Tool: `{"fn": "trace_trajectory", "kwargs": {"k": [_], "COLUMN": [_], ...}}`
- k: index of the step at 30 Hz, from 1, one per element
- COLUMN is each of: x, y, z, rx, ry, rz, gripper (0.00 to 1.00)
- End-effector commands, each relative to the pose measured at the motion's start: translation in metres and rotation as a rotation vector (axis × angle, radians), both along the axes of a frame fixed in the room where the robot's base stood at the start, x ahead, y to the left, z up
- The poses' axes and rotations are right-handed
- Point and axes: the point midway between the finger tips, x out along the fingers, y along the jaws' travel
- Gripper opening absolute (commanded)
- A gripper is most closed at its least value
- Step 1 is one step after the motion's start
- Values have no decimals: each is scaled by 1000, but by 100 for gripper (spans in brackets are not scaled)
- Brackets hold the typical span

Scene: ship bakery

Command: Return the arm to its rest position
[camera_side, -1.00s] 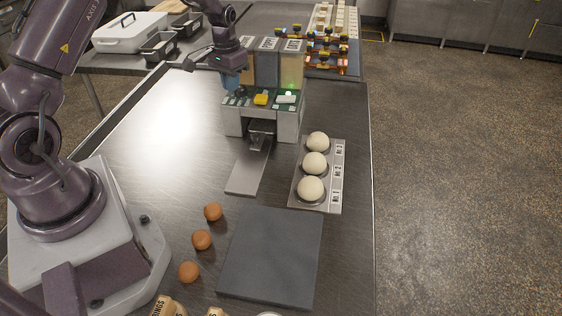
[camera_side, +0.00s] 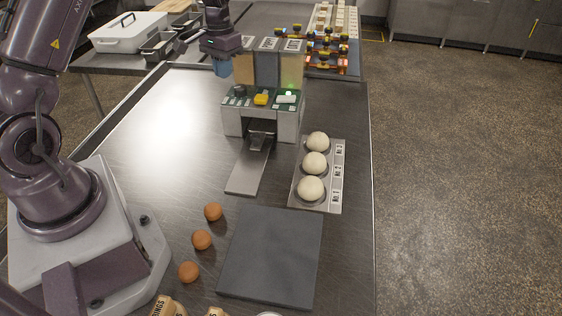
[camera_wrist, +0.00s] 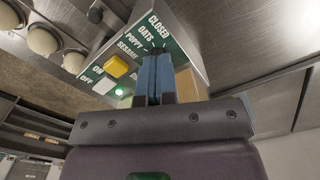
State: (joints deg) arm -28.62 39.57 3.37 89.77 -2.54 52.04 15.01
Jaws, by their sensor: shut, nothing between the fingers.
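My gripper (camera_side: 222,69) is above the left front of the seed dispenser (camera_side: 288,124), clear of its panel. Its blue fingers are closed together and empty, and they show in the wrist view (camera_wrist: 154,78) in front of the panel. The panel bears a dark knob (camera_side: 240,90), a yellow button (camera_side: 261,99) and a pale switch (camera_side: 286,98) beside a lit green lamp (camera_wrist: 119,92). The wrist view shows the labels CLOSED, OATS, POPPY and SESAME, plus ON. The knob's setting cannot be read clearly.
A tray (camera_side: 340,184) with three dough balls (camera_side: 316,162) stands right of the dispenser's metal chute (camera_side: 247,172). A dark slab (camera_side: 270,256) and three brown eggs (camera_side: 202,240) are nearer. A white lidded box (camera_side: 128,33) is at the back left. The table's left middle is clear.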

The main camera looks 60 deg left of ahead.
Motion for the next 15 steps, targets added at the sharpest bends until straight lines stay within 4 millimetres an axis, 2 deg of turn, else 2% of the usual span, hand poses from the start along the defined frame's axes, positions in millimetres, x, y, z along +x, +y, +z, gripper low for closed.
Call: {"fn": "trace_trajectory", "kwargs": {"k": [1, 2, 11, 15], "x": [-12, -17, -62, -92], "y": [-7, -12, -93, -134], "z": [-5, -1, 78, 113], "rx": [-15, -17, 7, 29], "ry": [27, 30, -37, -106], "rz": [18, 29, 14, -29], "gripper": [0, 0, 0, 0]}}
